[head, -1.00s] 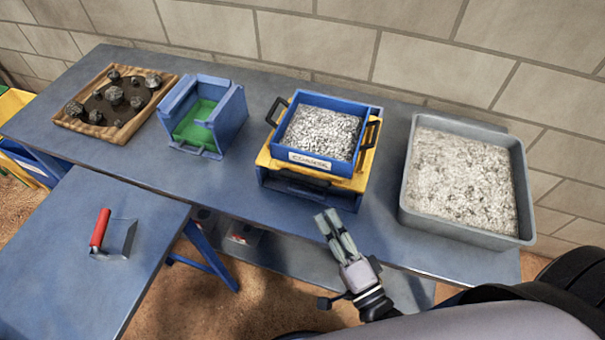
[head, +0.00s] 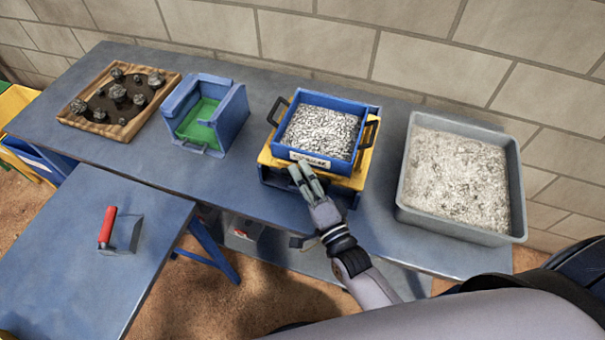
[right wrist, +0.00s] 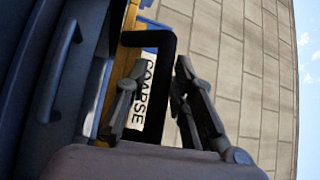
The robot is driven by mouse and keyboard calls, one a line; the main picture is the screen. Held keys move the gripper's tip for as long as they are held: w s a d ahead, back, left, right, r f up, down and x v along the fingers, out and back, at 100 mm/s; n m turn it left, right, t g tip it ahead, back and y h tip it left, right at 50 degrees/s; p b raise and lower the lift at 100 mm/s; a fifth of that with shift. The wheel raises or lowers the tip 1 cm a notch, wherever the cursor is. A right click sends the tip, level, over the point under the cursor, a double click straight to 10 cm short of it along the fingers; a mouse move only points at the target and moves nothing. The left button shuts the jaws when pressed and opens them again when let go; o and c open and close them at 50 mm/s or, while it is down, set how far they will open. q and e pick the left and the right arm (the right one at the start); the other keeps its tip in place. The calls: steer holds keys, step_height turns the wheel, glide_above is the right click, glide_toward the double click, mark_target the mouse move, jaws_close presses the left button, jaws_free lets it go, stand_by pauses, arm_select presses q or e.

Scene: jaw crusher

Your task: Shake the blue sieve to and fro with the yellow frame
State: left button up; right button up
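The blue sieve (head: 343,166), filled with grey gravel and with black side handles, sits on the yellow frame (head: 363,170) on the long blue table. Its COARSE label shows in the right wrist view (right wrist: 146,85), beside a strip of the yellow frame (right wrist: 118,72). My right gripper (head: 299,172) is at the front of the frame. In the right wrist view its fingers (right wrist: 158,88) are apart, with a black handle (right wrist: 153,120) showing between them; I cannot tell whether they touch it. My left gripper is not in view.
A grey tray of pale gravel (head: 405,195) stands to the right. A blue box with a green bottom (head: 228,122) and a wooden tray with rocks (head: 75,122) are to the left. A red-handled scraper (head: 107,228) lies on the nearer table.

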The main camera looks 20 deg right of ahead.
steer(key=shift+c, duration=0.6)
jaws_close()
steer(key=shift+w+d, duration=0.6)
steer(key=shift+w, duration=0.3)
steer(key=shift+w+d, duration=0.25)
steer(key=shift+w, duration=0.05)
steer(key=shift+o, duration=0.6)
jaws_free()
